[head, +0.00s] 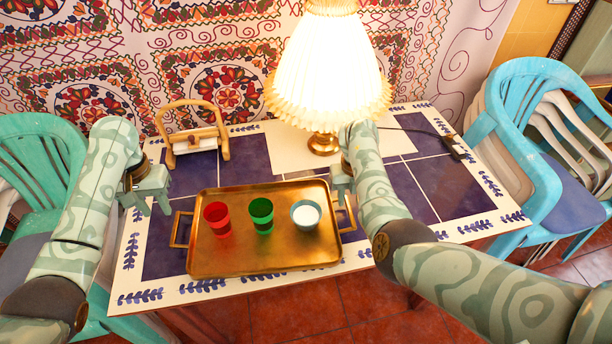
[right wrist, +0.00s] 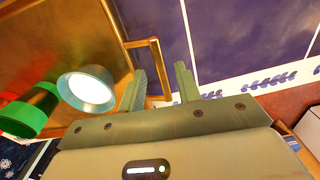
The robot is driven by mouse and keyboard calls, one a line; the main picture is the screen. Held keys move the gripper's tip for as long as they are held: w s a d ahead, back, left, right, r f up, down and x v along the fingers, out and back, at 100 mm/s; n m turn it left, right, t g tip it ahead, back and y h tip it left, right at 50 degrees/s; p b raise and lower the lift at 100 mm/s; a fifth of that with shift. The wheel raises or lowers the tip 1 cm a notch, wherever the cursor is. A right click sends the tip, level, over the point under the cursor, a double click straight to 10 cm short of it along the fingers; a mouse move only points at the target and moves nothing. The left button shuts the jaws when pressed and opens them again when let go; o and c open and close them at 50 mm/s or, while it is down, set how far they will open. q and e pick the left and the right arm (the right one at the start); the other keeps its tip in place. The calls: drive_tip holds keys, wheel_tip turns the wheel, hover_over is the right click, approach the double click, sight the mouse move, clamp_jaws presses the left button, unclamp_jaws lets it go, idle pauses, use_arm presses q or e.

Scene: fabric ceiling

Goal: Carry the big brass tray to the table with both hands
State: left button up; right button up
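The big brass tray (head: 270,264) is over the near middle of the tiled table (head: 440,190) and looks level, apparently resting on it. It bears a red cup (head: 217,217), a green cup (head: 261,215) and a pale blue cup with white inside (head: 305,215), all upright. My left gripper (head: 152,207) is open and empty, left of and apart from the tray's left handle. My right gripper (head: 343,192) is at the right handle. In the right wrist view its fingers (right wrist: 160,90) are spread, with the brass handle (right wrist: 156,65) by their tips, not clamped.
A lit lamp (head: 325,143) with a pleated shade stands at the back of the table. A wooden holder (head: 195,138) stands at the back left. Green chairs (head: 40,160) are at left and blue chairs (head: 545,140) at right. The table's right part is mostly clear.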

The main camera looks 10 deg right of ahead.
wheel_tip(320, 180, up, 8)
drive_tip(key=shift+w, duration=0.2)
idle(0.4)
